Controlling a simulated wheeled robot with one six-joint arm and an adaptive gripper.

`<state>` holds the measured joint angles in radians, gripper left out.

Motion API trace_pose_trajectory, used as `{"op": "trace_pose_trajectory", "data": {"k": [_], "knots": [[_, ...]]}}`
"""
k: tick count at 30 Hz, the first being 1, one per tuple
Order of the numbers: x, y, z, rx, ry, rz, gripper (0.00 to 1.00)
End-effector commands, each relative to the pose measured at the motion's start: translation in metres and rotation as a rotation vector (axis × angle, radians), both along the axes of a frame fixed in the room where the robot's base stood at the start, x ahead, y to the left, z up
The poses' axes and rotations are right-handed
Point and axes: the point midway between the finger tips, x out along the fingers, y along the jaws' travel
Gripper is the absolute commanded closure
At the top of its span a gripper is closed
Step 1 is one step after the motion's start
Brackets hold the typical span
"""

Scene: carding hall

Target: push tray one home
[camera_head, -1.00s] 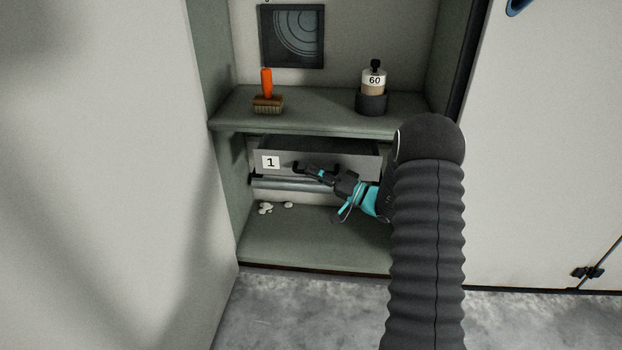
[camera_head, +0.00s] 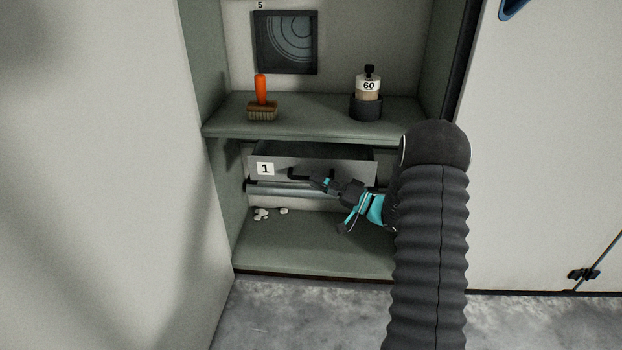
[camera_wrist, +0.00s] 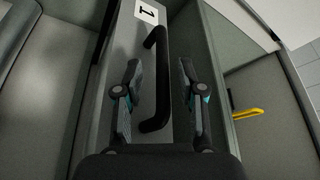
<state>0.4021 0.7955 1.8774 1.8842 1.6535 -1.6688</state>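Tray one (camera_head: 340,169) is a grey drawer with a white "1" label (camera_head: 265,169), under the shelf. It stands partly out, with its dark inside showing over the front. Its black bar handle (camera_wrist: 152,85) runs along the front face and shows whole in the wrist view. My gripper (camera_wrist: 160,80) is open and empty, its two fingers on either side of the handle in that view. In the head view my gripper (camera_head: 320,182) is at the front of the tray, right of the label. Whether the fingers touch the handle I cannot tell.
The shelf (camera_head: 315,120) above bears an orange-handled brush (camera_head: 262,98) and a bottle marked 60 (camera_head: 368,88) in a dark holder. A metal rail (camera_head: 290,189) runs below the tray front. White tufts (camera_head: 262,214) lie on the lower board (camera_head: 310,245). A yellow item (camera_wrist: 247,113) shows in the wrist view.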

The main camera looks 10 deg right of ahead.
Motion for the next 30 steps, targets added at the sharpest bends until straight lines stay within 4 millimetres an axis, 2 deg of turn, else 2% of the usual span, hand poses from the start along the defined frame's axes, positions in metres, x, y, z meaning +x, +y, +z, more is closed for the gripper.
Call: {"op": "trace_pose_trajectory", "data": {"k": [1,6,12,18,30], "knots": [[-0.006,-0.011,-0.003,0.0,0.002,-0.005,0.61],[-0.026,-0.037,-0.01,0.0,0.002,-0.005,0.61],[-0.044,-0.06,-0.017,-0.001,0.001,-0.004,0.61],[-0.051,-0.07,-0.019,0.0,-0.001,-0.002,0.61],[-0.052,-0.07,-0.019,0.0,-0.001,-0.002,0.61]]}}
